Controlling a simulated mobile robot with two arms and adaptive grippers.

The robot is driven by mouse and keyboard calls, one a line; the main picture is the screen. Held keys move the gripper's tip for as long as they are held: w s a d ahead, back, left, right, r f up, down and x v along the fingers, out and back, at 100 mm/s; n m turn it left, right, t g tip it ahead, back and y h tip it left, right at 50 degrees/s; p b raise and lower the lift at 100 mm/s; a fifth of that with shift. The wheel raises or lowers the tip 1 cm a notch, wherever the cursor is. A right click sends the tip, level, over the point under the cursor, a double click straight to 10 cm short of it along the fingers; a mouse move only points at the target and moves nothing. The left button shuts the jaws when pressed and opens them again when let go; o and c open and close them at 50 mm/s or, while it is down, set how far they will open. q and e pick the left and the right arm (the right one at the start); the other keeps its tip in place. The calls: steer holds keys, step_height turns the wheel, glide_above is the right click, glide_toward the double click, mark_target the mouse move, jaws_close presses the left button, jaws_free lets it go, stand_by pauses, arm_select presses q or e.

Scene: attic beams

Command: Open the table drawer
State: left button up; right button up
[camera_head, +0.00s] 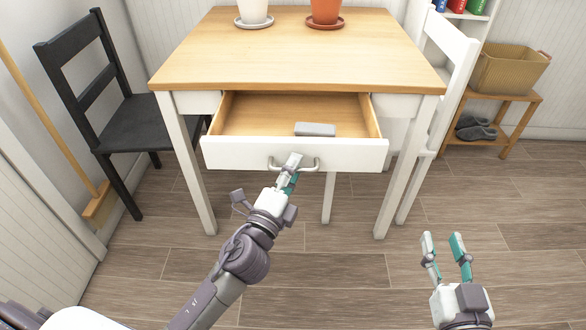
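The table (290,58) has a light wood top and white legs. Its drawer (235,153) is pulled well out towards me, with a white front and a wooden inside. A grey block-like item (315,129) lies in the drawer near the front. The curved metal handle (312,166) sits on the middle of the drawer front. My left gripper (290,168) is at the handle, its fingers close together around the left part of the bar. My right gripper (444,246) is open and empty, low at the right, away from the table.
A black chair (132,125) stands left of the table and a white chair (448,45) right of it. A broom (98,204) leans at the left. A low wooden rack (505,97) with a basket (510,68) is at the right. The floor in front is clear.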

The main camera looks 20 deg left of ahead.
arm_select(q)
steer(key=v, duration=1.2)
stand_by(0.5)
